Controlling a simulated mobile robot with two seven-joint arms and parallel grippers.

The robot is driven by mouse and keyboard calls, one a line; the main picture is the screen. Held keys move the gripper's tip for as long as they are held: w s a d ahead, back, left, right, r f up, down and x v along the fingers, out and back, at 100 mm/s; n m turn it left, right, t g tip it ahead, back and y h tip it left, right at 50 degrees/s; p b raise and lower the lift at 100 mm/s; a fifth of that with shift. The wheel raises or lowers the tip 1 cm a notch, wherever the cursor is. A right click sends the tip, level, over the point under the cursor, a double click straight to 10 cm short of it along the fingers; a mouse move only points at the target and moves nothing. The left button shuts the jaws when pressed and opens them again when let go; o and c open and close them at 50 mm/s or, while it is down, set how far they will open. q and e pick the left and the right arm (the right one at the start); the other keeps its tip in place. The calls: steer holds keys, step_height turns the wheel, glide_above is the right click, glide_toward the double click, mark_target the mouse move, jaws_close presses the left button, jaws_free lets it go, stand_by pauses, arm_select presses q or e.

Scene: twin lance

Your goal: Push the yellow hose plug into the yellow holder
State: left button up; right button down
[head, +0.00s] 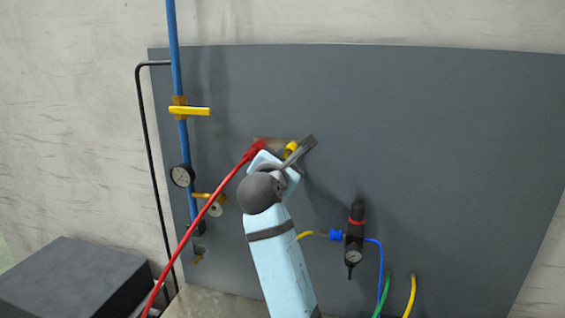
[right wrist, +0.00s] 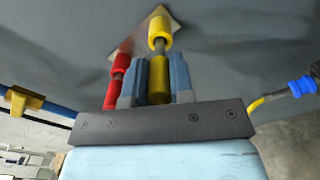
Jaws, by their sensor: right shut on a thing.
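My right gripper (right wrist: 159,75) is shut on the yellow hose plug (right wrist: 158,88), which sits between its two blue-grey fingers. The yellow holder (right wrist: 160,28) is just beyond it, fixed to a small pale plate on the grey panel. A dark shaft spans the short gap between the two yellow parts, in line with both. I cannot tell how deep its tip is in the holder. In the head view my right gripper (head: 293,158) is against the panel with a yellow part (head: 291,148) beside its finger; the arm hides the rest. My left gripper is not in view.
A red plug and holder (right wrist: 118,68) stand close left of my fingers, with a red hose (head: 205,218) running down-left. A blue pipe (head: 176,60) with yellow valve (head: 188,111) and gauge (head: 181,175) is left. A black regulator (head: 355,235) is lower right. The panel's right side is clear.

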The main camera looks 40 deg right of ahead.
steer(key=shift+x, duration=1)
stand_by(1.0)
steer(key=c, duration=0.7)
jaws_free()
steer(key=shift+a, duration=0.1)
steer(key=shift+s+a+f, duration=0.1)
steer(key=shift+s+a, duration=0.15)
steer(key=shift+s, duration=0.05)
steer(key=b+v, duration=0.3)
steer(key=v, duration=1)
